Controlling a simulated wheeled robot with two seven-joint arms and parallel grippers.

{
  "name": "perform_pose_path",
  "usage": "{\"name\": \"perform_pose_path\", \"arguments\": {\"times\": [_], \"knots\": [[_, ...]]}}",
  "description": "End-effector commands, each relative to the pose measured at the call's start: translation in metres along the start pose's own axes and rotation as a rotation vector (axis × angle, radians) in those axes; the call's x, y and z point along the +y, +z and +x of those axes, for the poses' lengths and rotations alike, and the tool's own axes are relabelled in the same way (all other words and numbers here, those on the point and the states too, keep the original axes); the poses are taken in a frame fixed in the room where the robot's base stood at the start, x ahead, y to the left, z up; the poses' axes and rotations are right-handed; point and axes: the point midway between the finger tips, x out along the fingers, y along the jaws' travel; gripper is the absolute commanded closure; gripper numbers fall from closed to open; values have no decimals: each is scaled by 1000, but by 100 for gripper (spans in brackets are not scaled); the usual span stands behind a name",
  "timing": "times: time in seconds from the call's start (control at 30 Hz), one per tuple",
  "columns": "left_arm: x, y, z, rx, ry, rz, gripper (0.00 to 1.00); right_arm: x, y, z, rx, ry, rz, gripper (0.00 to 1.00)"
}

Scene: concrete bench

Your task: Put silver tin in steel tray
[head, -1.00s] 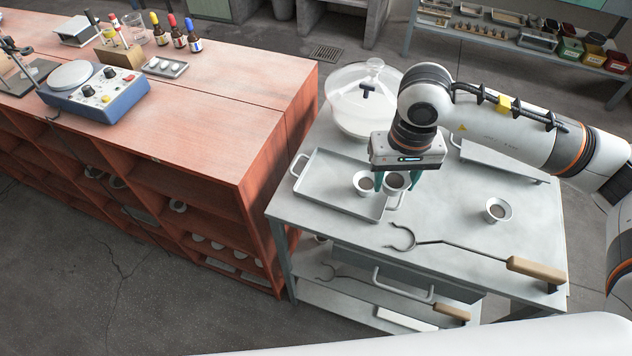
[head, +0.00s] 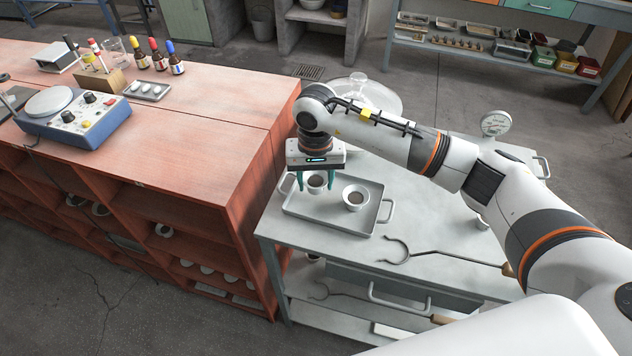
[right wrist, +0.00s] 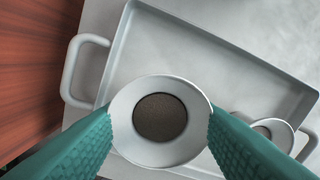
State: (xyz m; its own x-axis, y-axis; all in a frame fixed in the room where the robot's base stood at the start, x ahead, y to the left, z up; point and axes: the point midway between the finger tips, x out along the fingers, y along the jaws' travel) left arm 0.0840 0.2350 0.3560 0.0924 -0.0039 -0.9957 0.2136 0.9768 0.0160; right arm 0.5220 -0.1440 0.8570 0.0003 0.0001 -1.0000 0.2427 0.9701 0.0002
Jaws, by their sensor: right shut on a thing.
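My right gripper (head: 316,186) is shut on a silver tin (head: 317,182), a small flared cup with dark contents. It holds the tin upright over the left end of the steel tray (head: 330,223). In the right wrist view the tin (right wrist: 122,128) sits between the teal fingers, with the tray floor (right wrist: 200,55) beyond. It looks larger than the similar cup, so it seems raised above the floor; the gap is hard to judge. The similar cup (head: 356,198) stands in the tray to its right, also in the right wrist view (right wrist: 282,133). My left gripper is out of view.
A clear glass lid (head: 378,95) stands behind, partly hidden by my arm. A dial gauge (head: 495,123) is at the back right. The red wooden cabinet (head: 200,150) adjoins on the left.

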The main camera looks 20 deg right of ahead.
Motion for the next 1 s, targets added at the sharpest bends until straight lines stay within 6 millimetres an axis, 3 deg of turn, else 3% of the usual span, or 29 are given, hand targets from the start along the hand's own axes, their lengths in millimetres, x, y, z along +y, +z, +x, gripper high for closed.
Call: {"name": "perform_pose_path", "arguments": {"times": [0.1,0.47,0.5,0.63,1.0], "knots": [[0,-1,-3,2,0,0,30,0,-1,16,3,0,0,74],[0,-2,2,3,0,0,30,0,0,21,-1,0,0,74],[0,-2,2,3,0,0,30,0,0,21,-1,0,0,50],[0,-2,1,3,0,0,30,0,0,20,0,0,0,30],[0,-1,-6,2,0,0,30,0,0,14,0,0,0,30]]}}
